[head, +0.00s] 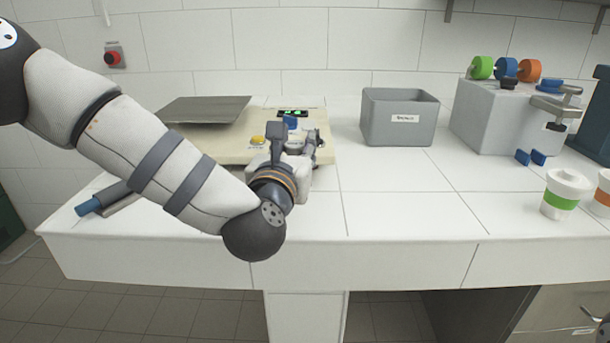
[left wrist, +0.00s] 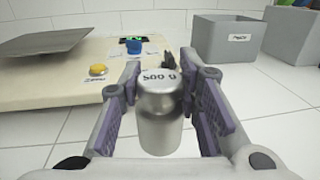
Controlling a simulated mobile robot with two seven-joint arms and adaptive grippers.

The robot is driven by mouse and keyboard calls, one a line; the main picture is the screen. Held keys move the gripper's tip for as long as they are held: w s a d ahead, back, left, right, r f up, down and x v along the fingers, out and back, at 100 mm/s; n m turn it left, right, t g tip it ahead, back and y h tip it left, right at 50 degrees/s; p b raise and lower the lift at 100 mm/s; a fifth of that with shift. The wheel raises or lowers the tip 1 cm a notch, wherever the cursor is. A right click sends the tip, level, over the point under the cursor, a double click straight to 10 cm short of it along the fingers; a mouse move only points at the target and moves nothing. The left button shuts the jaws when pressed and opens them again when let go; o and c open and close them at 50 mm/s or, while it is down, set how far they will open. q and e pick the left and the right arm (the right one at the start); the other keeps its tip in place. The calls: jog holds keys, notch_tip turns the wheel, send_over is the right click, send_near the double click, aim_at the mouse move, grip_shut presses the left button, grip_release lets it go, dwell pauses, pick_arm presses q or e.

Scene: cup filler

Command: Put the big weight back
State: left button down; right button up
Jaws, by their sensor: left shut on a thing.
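My left gripper (head: 297,143) is at the front right of the scale. In the left wrist view its fingers (left wrist: 162,108) are on either side of a silver metal weight (left wrist: 160,120) marked 500 g, and it is shut on it. The lettering appears upside down in that view. In the head view the gripper hides the weight. The beige scale (head: 225,147) has a grey plate (head: 203,109), a yellow button (head: 258,140), a lit green display (head: 292,113) and a blue part (head: 291,123). My right gripper is not in view.
A grey labelled bin (head: 399,124) stands right of the scale. Further right is a grey block (head: 497,116) with coloured rollers and a clamp. A green-banded cup (head: 564,193) stands near the right front. The counter (head: 400,205) between is clear. A red button (head: 113,56) is on the wall.

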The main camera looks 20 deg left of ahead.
pick_arm(q)
jog(key=shift+w+d+f, duration=0.2)
jog(key=shift+w+f, duration=0.5)
jog(key=shift+f, duration=0.1)
jog(key=shift+w+d+f+b, duration=0.1)
jog(key=shift+w+f+b, duration=0.05)
jog(key=shift+f, duration=0.75)
jog(key=shift+w+f+b, duration=0.15)
jog(key=shift+f, duration=0.7)
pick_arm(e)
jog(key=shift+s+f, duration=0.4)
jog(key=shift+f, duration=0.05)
pick_arm(q)
jog(key=shift+f, duration=0.25)
jog(key=c, duration=1.2)
grip_release()
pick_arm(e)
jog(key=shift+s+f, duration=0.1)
